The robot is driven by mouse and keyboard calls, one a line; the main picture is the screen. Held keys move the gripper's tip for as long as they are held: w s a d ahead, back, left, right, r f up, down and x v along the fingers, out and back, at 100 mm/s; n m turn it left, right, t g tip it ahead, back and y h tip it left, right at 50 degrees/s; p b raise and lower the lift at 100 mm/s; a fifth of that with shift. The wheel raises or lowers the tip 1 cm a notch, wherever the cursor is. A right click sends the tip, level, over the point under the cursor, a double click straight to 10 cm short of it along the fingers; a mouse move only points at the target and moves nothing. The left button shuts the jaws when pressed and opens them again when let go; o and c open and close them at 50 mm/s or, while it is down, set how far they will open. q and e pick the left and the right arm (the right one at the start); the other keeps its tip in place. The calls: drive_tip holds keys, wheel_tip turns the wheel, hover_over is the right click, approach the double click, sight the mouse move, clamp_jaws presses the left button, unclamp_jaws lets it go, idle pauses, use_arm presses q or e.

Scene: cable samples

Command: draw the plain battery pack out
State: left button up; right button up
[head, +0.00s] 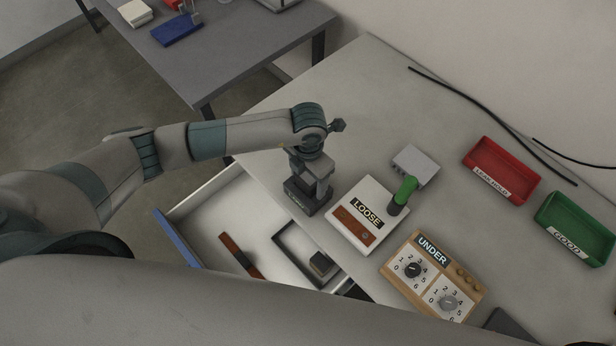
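My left arm reaches in from the left, and its gripper (308,190) points down at the near edge of the table, left of the white box. Its fingertips are hidden under the dark, lettered body at its end, so I cannot tell whether it is open or holds anything. A small dark block (320,263) lies in a black-rimmed tray (290,238) in the open drawer (205,210), below the gripper and apart from it. I cannot tell whether this block is the plain battery pack. My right gripper is not in view.
A white box marked LOOSE (368,190) stands beside a grey block (415,166) and a green-and-black piece (403,195). A wooden UNDER panel (432,278), red tray (500,168) and green tray (575,228) are to the right. A brown strip (238,256) lies in the drawer.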

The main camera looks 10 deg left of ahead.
use_arm(q)
drive_tip(key=c, duration=1.1)
drive_tip(key=shift+o, duration=0.2)
drive_tip(key=shift+r+p, duration=0.4)
drive_tip(key=shift+r, duration=0.45)
drive_tip(key=shift+r+p, duration=1.85)
drive_tip(key=shift+r, duration=1.45)
